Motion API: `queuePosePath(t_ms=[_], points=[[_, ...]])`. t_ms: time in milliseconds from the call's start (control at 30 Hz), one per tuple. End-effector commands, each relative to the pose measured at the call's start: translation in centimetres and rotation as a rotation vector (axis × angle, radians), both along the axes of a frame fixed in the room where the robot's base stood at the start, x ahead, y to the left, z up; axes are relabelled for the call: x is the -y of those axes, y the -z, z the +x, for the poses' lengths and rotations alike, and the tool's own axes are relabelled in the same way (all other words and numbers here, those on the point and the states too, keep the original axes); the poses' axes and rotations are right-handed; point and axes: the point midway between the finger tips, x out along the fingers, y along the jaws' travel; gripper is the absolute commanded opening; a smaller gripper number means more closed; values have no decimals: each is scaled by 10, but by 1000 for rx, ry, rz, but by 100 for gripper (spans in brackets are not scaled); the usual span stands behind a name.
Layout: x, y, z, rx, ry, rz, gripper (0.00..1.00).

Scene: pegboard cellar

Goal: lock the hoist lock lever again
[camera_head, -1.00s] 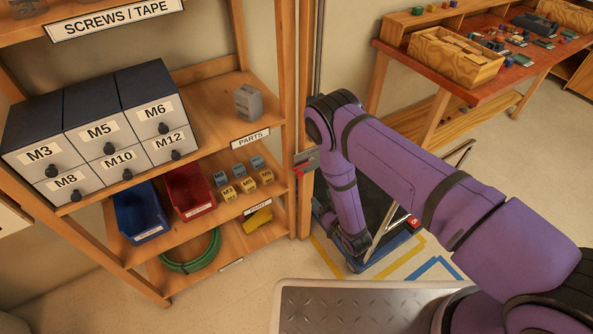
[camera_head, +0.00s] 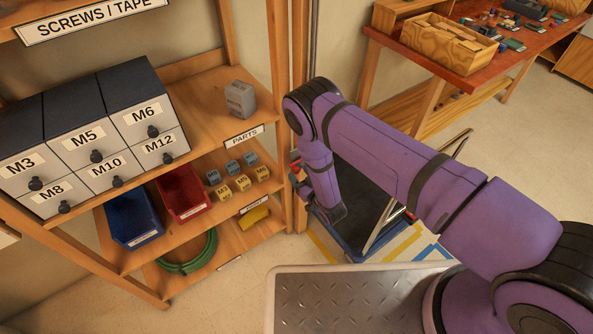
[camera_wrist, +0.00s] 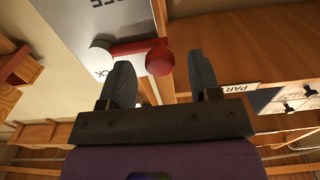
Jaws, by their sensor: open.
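The hoist lock lever is a red bar (camera_wrist: 135,46) with a round red knob (camera_wrist: 160,63) in the wrist view. It lies in front of a pale plate (camera_wrist: 95,18) whose lettering is partly cut off or covered. My gripper (camera_wrist: 161,80) is open, with one dark finger on each side of the red knob in the picture. I cannot tell whether either finger touches it. In the head view my purple arm hides most of the lever and its post mount.
A wooden shelf unit (camera_head: 240,130) with labelled drawers, red (camera_head: 182,190) and blue bins (camera_head: 133,215) stands at the left. A blue-edged hoist platform (camera_head: 365,200) is behind my arm. A workbench (camera_head: 430,55) stands at the back right, with open floor in front.

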Motion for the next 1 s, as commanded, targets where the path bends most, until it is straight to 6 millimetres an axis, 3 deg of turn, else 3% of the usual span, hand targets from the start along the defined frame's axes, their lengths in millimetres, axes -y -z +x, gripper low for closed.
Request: queuePosePath(t_ms=[200,533,567,800,1000], points=[[-11,0,17,0,0,0,57],[-13,0,20,-1,1,-1,57],[-13,0,19,-1,1,-1,55],[-13,0,19,-1,1,-1,0],[-13,0,21,-4,1,4,0]])
